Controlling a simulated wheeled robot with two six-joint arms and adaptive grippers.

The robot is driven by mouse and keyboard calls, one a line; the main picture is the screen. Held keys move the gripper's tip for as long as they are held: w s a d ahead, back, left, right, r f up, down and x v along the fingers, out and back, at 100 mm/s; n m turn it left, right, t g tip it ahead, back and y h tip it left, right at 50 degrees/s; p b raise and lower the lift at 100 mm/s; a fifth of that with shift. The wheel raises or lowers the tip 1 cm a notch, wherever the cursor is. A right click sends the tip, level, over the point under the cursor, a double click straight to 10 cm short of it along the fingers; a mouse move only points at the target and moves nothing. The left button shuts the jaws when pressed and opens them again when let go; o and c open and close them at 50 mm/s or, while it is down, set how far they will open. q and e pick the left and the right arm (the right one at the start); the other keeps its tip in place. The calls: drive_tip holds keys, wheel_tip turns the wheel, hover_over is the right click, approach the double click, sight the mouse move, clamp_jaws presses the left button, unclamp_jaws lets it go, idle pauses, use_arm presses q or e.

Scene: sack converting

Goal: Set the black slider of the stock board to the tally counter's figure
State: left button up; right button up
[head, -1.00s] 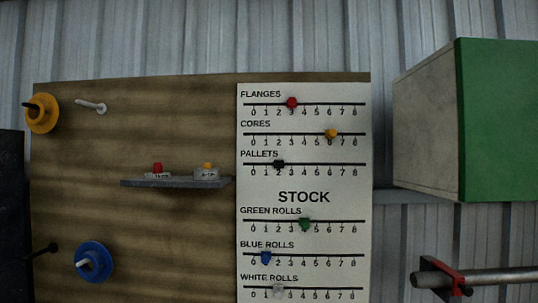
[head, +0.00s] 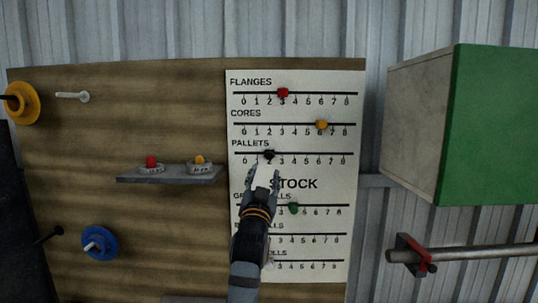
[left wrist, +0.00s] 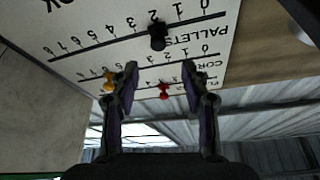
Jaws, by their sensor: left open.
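The stock board (head: 300,270) is a white panel with several numbered scales. Its black slider (head: 269,154) sits on the PALLETS scale, at about 2. My left gripper (head: 264,174) is just below this slider, its open jaws pointing up at the board. In the left wrist view the picture is upside down; the black slider (left wrist: 158,37) lies beyond the open, empty fingertips (left wrist: 160,78), roughly in line with the gap. Two small counters, one red-topped (head: 151,165) and one yellow-topped (head: 199,164), stand on a shelf; their figures are too small to read. My right gripper is not in view.
The red slider (head: 283,93) and yellow slider (head: 321,125) sit on the scales above; a green slider (head: 293,209) is below. My arm covers part of the lower scales. The grey shelf (head: 170,176) juts out at left. A green-sided box (head: 490,125) stands out at right.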

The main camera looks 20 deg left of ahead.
sight(269, 157)
use_arm(q)
drive_tip(key=p+x, duration=0.5)
drive_tip(key=x, duration=0.5)
drive_tip(key=shift+f, duration=0.1)
drive_tip(key=shift+w, duration=0.35)
clamp_jaws()
